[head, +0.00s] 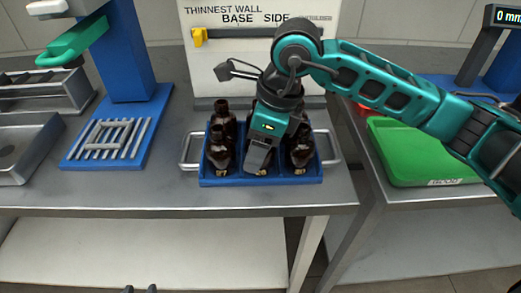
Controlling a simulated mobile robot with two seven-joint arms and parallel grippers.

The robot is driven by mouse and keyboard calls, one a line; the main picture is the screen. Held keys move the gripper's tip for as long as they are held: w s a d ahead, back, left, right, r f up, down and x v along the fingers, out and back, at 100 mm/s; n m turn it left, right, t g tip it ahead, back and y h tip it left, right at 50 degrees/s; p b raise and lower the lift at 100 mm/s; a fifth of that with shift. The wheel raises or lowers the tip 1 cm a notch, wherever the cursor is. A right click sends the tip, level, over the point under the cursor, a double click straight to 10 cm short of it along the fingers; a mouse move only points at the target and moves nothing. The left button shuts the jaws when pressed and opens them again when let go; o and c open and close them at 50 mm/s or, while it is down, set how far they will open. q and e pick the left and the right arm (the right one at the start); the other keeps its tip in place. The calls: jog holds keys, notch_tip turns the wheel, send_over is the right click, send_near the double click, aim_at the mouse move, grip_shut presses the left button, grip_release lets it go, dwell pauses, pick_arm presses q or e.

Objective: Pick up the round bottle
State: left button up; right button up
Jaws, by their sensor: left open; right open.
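Several dark amber bottles stand upright in a blue tray (232,182) with metal side handles. One bottle (219,150) is at the front left and another (301,148) at the front right. A further bottle (221,112) shows behind on the left. I cannot tell which one is the round bottle. My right gripper (257,160) is open and points down over the tray's front middle, hiding most of a bottle there. Whether it touches that bottle is unclear.
A white board (230,65) with lettering and a yellow part stands behind the tray. A blue stand (120,90) with a metal grid is at the left, beside metal trays (25,150). A green tray (415,150) lies on the right table. The bench front is clear.

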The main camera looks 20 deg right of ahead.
jog(key=shift+c, duration=0.2)
jog(key=c, duration=0.6)
jog(key=shift+c, duration=0.3)
jog(key=shift+r, duration=0.2)
